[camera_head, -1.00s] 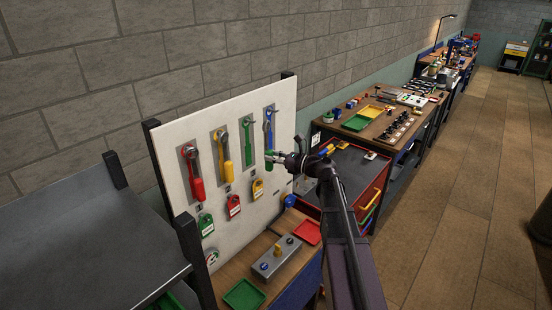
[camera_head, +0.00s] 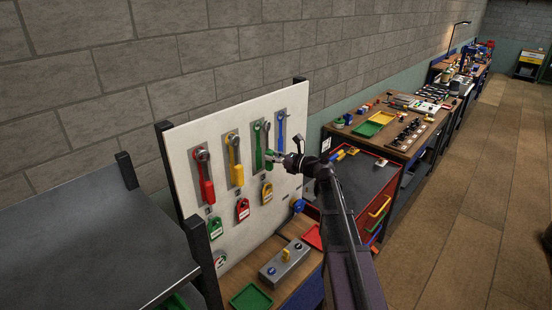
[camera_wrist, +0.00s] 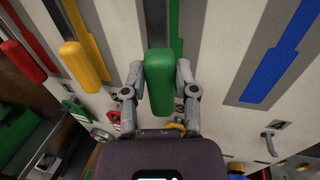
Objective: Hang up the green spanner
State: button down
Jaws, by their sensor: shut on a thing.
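My gripper (camera_head: 279,157) is shut on the green handle of the green spanner (camera_head: 267,140) and holds it upright in front of the white board (camera_head: 222,140). In the wrist view the green handle (camera_wrist: 160,80) stands between the two fingers. A green painted spanner shape (camera_head: 257,145) is on the board just left of the held spanner; it also shows behind the handle in the wrist view (camera_wrist: 176,22). The held spanner's head hides any hook behind it. A red spanner (camera_head: 206,178) and a yellow spanner (camera_head: 236,162) hang further left. A blue painted shape (camera_head: 282,128) is bare at the right.
Green (camera_head: 214,228), red (camera_head: 242,209) and yellow (camera_head: 266,191) padlock-shaped items hang low on the board. A bare hook (camera_wrist: 269,141) sticks out below the blue shape. A grey box (camera_head: 284,265) and a green tray (camera_head: 251,298) are on the bench below.

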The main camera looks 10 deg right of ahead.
jog(key=shift+w+a, duration=0.35)
jog(key=shift+w, duration=0.25)
jog(key=shift+w+a+f+b, duration=0.25)
jog(key=shift+f+b, duration=0.15)
jog(key=shift+c, duration=1.5)
grip_release()
jog(key=shift+s+d, duration=0.2)
jog(key=shift+s, duration=0.1)
jog(key=shift+s+d, duration=0.2)
jog(key=shift+s, duration=0.1)
jog(key=shift+s+d, duration=0.2)
jog(key=shift+s, duration=0.05)
